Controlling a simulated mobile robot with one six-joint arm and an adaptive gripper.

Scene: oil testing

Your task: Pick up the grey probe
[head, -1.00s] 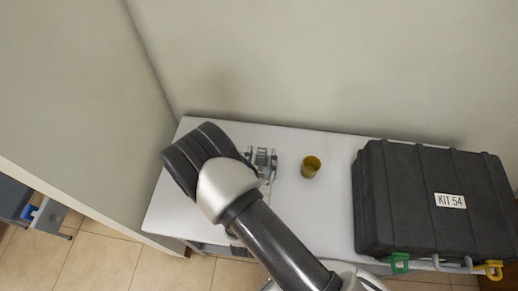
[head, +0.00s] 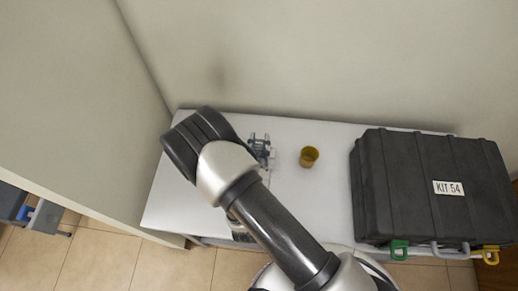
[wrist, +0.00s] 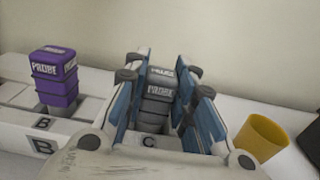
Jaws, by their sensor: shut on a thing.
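The grey probe (wrist: 157,92), a dark grey stepped block with a "PROBE" label, stands between the fingers of my gripper (wrist: 161,75) in the wrist view. The blue-sided fingers are shut on it from left and right. It is above the "C" position of the white holder (wrist: 62,130); I cannot tell whether its base is still in the slot. In the head view my gripper (head: 261,149) shows just right of my wrist, over the white table, and my arm hides most of the holder.
A purple probe (wrist: 54,75) stands at position B, left of my gripper. A yellow cup (head: 309,157) stands to the right on the white table (head: 315,205). A large black case (head: 432,190) marked "KIT 54" fills the table's right end. Walls rise behind and at left.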

